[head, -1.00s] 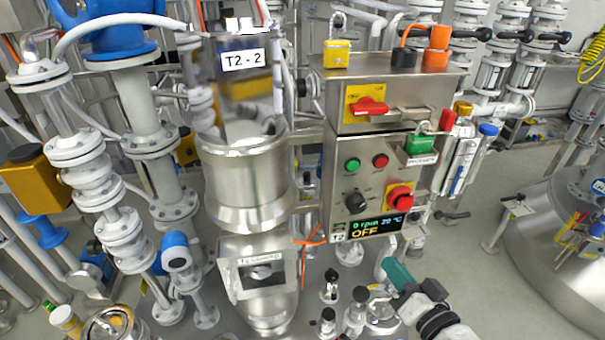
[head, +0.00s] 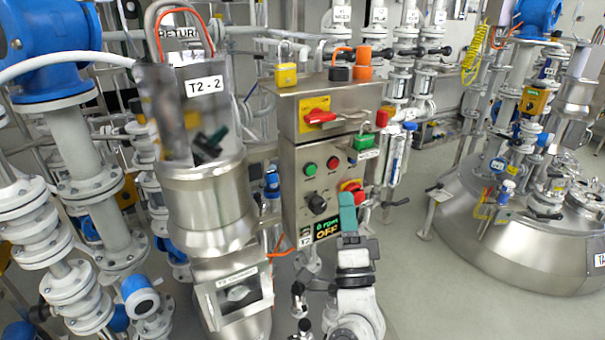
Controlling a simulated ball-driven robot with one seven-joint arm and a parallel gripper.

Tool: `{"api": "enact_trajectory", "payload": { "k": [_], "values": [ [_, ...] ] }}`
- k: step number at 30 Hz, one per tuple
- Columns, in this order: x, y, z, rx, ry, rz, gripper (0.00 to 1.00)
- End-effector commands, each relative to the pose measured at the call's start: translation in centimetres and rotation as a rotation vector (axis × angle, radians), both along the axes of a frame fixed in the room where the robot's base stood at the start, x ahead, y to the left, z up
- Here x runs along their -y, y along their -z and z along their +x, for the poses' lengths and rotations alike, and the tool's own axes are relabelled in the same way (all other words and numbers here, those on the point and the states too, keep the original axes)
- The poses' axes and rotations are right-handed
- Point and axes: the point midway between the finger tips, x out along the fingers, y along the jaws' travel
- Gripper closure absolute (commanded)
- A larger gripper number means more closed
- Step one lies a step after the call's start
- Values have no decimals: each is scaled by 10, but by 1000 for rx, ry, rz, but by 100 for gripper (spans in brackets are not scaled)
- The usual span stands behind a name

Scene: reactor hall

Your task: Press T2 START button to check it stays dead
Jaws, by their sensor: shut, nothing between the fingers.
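The T2 control box (head: 296,210) is a steel cabinet in the middle of the head view. Its green button (head: 310,169), apparently START, is at the upper left of the front panel, in plain sight. A red button (head: 333,162) is to its right and a black knob (head: 317,204) below. The display (head: 327,229) reads OFF with 0 rpm. My gripper (head: 348,210), with teal fingers, is shut and empty. It points up in front of the panel's lower right, below and right of the green button. It partly hides the display's right edge and the emergency stop (head: 353,186).
Above the panel is a red switch handle (head: 319,117) on yellow. A green padlock (head: 363,141) hangs at the right. Yellow (head: 286,74) and orange (head: 363,66) items top the box. The steel vessel marked T2-2 (head: 205,200) stands close left. Floor (head: 410,265) is open at right.

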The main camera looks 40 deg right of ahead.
Motion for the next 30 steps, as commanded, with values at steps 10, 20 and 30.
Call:
{"api": "enact_trajectory", "payload": {
  "k": [10,20,30],
  "values": [
    [1,0,7,0,-1,-3,100],
    [12,0,46,0,-1,-3,100],
    [22,0,79,-2,-2,-2,100]
  ]
}}
